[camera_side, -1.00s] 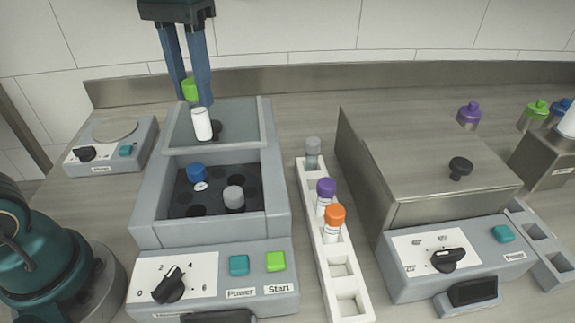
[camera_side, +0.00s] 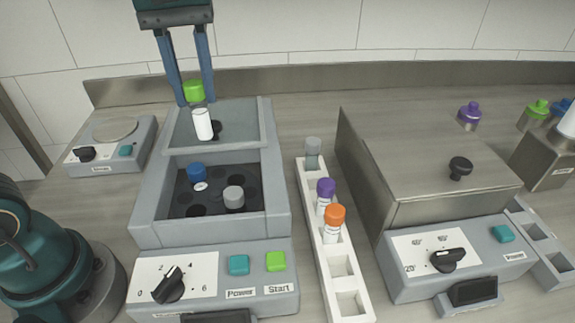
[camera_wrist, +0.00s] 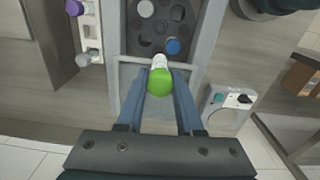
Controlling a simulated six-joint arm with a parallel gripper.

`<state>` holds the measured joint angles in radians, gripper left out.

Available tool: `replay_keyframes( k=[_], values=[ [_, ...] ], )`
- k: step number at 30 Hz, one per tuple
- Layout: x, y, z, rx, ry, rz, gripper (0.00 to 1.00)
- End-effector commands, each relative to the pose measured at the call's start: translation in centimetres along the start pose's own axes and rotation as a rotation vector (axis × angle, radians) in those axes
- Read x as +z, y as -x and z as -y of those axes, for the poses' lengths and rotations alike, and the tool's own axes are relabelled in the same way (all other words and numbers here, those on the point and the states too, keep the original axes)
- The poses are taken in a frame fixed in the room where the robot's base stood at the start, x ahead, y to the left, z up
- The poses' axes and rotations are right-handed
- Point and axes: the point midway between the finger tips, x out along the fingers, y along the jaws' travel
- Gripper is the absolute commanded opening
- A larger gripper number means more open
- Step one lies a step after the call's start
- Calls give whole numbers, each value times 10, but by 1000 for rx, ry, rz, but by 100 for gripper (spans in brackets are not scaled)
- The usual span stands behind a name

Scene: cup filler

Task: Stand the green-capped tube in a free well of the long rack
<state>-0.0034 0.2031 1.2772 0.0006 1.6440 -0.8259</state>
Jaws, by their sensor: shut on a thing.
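The green-capped tube (camera_side: 203,124) has a white label and hangs upright, slightly tilted, over the back part of the left machine. My gripper (camera_side: 194,97) is shut on its green cap, which also shows between the fingers in the wrist view (camera_wrist: 160,82). The long white rack (camera_side: 327,249) stands right of that machine. A grey-capped tube (camera_side: 313,150), a purple-capped tube (camera_side: 325,192) and an orange-capped tube (camera_side: 334,220) stand in its back and middle wells. The two front wells are empty.
The left machine (camera_side: 142,219) has an open chamber holding a blue-capped tube (camera_side: 196,172) and a grey-capped tube (camera_side: 234,195). A metal-lidded box (camera_side: 420,160) stands close to the rack's right. A small hotplate (camera_side: 115,130) is at the left.

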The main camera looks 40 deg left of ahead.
Motion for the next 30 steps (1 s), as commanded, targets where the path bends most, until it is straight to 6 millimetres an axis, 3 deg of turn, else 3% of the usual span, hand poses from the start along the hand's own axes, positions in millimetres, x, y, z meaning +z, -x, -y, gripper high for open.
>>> replay_keyframes(
  k=[5,10,14,18,24,30],
  values=[
    [37,-6,-19,0,187,3,0],
    [89,-13,-33,-2,334,7,0],
    [130,-17,-36,-7,366,9,0],
    [164,-20,-34,-12,293,10,0],
    [188,-19,-30,-13,194,11,0],
    [191,-19,-29,-13,179,11,0]
  ],
)
